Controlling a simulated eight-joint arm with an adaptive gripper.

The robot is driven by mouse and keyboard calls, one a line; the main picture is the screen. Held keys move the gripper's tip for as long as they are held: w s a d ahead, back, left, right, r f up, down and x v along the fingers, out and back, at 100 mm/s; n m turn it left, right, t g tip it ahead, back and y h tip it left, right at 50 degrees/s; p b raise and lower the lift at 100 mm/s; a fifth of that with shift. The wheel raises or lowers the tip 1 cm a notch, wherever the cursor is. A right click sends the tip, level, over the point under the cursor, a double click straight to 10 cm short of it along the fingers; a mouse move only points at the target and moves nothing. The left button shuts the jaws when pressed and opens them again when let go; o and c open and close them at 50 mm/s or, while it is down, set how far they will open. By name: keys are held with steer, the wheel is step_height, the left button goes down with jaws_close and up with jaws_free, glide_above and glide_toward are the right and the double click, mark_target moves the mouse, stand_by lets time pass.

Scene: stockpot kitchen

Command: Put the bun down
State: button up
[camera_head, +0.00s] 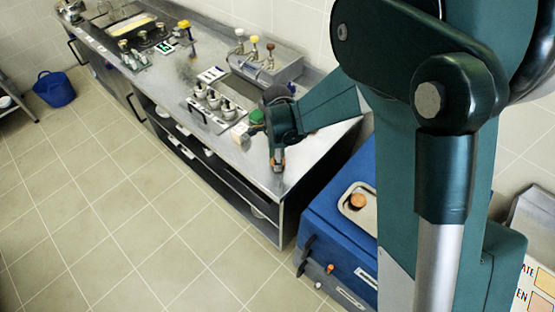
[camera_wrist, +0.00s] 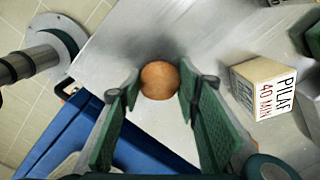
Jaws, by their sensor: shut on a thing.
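The bun (camera_wrist: 159,80) is round and golden brown. In the wrist view it sits between the tips of the two green fingers of my gripper (camera_wrist: 158,92), which are shut on it. In the head view my gripper (camera_head: 277,158) points down over the near right end of the steel counter (camera_head: 262,182). The bun (camera_head: 278,164) shows there as a small orange patch at the fingertips, low at the counter top. I cannot tell whether its underside touches the steel.
A block marked "PILAF 40 MIN" (camera_wrist: 262,88) stands right of the gripper. Cups on a rack (camera_head: 212,100) stand farther back. A blue chest (camera_head: 325,225) beside the counter carries a tray (camera_head: 345,207) with another round orange-brown item (camera_head: 358,200). Bare steel surrounds the bun.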

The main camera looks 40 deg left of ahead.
steer(key=shift+f, duration=0.15)
steer(key=o, duration=0.9)
steer(key=shift+c, duration=0.2)
step_height(320, 180, up, 12)
stand_by(0.6)
stand_by(0.5)
